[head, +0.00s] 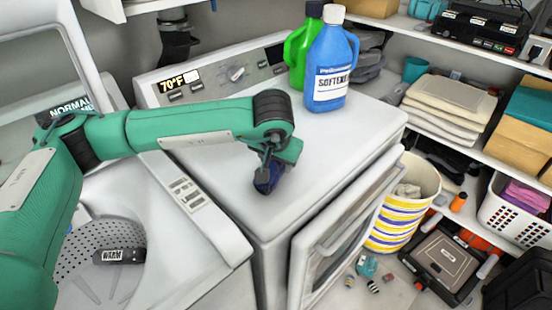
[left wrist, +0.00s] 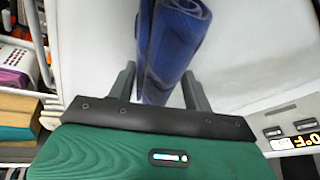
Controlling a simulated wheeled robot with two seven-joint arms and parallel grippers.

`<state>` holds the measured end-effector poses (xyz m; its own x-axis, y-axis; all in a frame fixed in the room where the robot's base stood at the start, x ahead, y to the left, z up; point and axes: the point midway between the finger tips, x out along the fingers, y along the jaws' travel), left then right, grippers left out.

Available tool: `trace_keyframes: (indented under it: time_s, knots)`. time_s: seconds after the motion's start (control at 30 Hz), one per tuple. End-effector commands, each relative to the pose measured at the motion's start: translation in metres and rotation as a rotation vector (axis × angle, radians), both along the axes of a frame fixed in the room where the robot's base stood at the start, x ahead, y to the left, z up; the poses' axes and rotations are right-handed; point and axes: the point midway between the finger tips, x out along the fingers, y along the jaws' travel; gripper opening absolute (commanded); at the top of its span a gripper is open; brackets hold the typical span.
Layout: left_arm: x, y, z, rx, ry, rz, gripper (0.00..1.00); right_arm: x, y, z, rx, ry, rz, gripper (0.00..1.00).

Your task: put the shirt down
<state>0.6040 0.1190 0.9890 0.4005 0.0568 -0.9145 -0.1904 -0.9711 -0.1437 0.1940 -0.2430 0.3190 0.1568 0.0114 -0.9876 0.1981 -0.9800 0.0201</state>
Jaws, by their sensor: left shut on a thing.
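The shirt is a dark blue folded or rolled cloth (head: 267,178) over the white top of the front-loading machine (head: 330,135). My left gripper (head: 268,168) is at the cloth, with its arm reaching in from the left. In the left wrist view the blue shirt (left wrist: 178,45) lies between the two fingers of the left gripper (left wrist: 160,90), and it is shut on the cloth. The shirt is at or just above the machine top; I cannot tell whether its whole underside touches. My right gripper is not in view.
A blue softener bottle (head: 331,65) and a green bottle (head: 300,50) stand at the back of the machine top. The machine's front door (head: 345,235) is ajar. A striped basket (head: 400,215) stands to the right. An open washer drum (head: 100,265) is at left.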

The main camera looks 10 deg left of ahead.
Motion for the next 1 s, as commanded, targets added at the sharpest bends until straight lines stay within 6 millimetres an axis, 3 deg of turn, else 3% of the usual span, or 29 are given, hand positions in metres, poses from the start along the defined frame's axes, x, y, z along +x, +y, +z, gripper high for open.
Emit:
trace_keyframes:
  time_s: [0.33,0.37,0.47,0.87,0.93,1.0]
  knots:
    - [0.000,0.000,-0.002,0.000,-0.001,0.000,0.24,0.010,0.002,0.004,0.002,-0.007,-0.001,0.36]
    - [0.000,0.000,-0.002,0.000,0.000,0.000,0.52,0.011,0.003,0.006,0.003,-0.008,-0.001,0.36]
    - [0.000,0.000,-0.002,0.000,0.000,0.000,0.72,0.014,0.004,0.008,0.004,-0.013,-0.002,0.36]
    - [0.000,0.000,0.001,0.000,0.000,0.000,0.72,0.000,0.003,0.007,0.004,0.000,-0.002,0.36]
    - [-0.001,-0.001,0.005,0.000,-0.002,-0.001,0.72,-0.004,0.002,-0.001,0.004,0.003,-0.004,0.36]
    - [-0.006,-0.001,0.017,0.000,-0.004,-0.001,0.72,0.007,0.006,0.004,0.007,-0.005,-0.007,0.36]
